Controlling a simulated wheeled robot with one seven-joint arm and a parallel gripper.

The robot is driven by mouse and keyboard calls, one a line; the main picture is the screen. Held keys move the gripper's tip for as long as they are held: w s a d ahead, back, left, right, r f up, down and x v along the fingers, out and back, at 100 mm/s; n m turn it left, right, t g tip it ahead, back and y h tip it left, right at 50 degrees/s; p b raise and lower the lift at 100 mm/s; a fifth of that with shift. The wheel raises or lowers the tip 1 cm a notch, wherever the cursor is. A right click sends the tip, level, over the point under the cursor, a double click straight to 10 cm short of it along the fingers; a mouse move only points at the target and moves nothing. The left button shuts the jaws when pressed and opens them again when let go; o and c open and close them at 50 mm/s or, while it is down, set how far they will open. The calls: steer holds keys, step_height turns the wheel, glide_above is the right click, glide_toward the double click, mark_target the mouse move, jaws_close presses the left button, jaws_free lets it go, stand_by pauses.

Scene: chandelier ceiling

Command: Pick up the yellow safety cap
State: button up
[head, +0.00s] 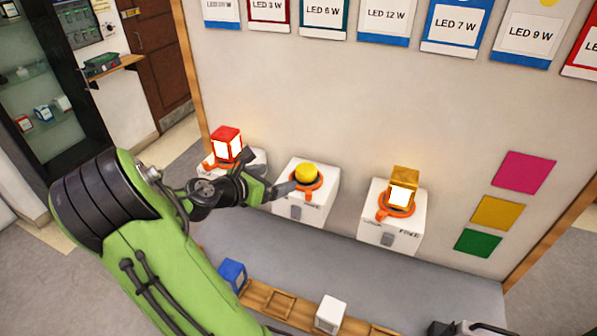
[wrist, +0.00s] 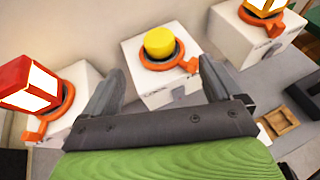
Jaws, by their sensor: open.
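The yellow safety cap (head: 306,173) is a short round cylinder. It sits in an orange ring on top of the middle white box (head: 316,196). In the wrist view the cap (wrist: 159,43) stands upright in its orange ring (wrist: 165,62), ahead of the gripper and between the lines of its two fingers. My gripper (head: 268,173) is beside the cap, just left of it in the head view. In the wrist view my gripper (wrist: 158,85) is open and empty, with its fingers wide apart and the cap beyond them.
A white box (wrist: 70,85) with a red lit block (head: 226,144) stands left. Another white box (head: 388,227) with a gold lit block (head: 404,188) stands right. Blue (head: 232,274) and white (head: 330,314) blocks are in front at a wooden tray (head: 258,296). A wall rises behind.

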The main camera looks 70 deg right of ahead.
mark_target(304, 170)
steer(key=x, duration=1.5)
steer(key=shift+w+f, duration=0.25)
steer(key=shift+f, duration=0.1)
steer(key=shift+a, duration=0.2)
steer(key=shift+r, duration=0.1)
steer(key=shift+c, duration=1.3)
steer(key=c, duration=0.8)
